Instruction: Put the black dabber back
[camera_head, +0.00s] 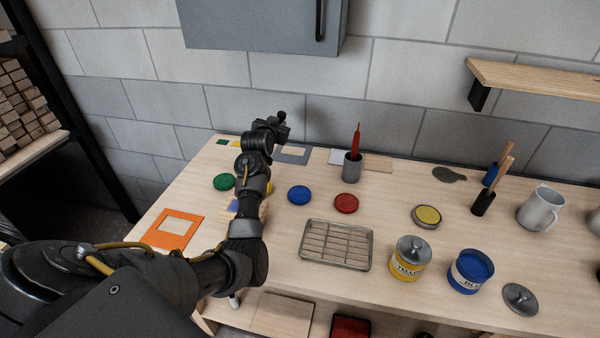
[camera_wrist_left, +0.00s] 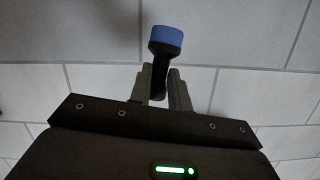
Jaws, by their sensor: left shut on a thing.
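My left gripper (camera_head: 278,124) is raised above the back left of the table, close to the wall. In the left wrist view the gripper (camera_wrist_left: 168,88) is shut on the black handle of a dabber (camera_wrist_left: 158,83) with a blue round end. The dabber sticks out beyond the fingertips and touches nothing else there. In the head view it is only a small dark shape at the gripper. A grey cup (camera_head: 351,168) stands on the table to the right of the gripper, with a red dabber (camera_head: 356,138) upright in it. My right gripper is not in view.
Green (camera_head: 224,182), blue (camera_head: 299,195) and red (camera_head: 346,203) discs lie on the table. A wire rack (camera_head: 336,244), a yellow tin (camera_head: 407,262) and a blue tin (camera_head: 470,273) stand nearer. An orange frame (camera_head: 175,229) lies left. A grey cabinet (camera_head: 260,22) hangs above.

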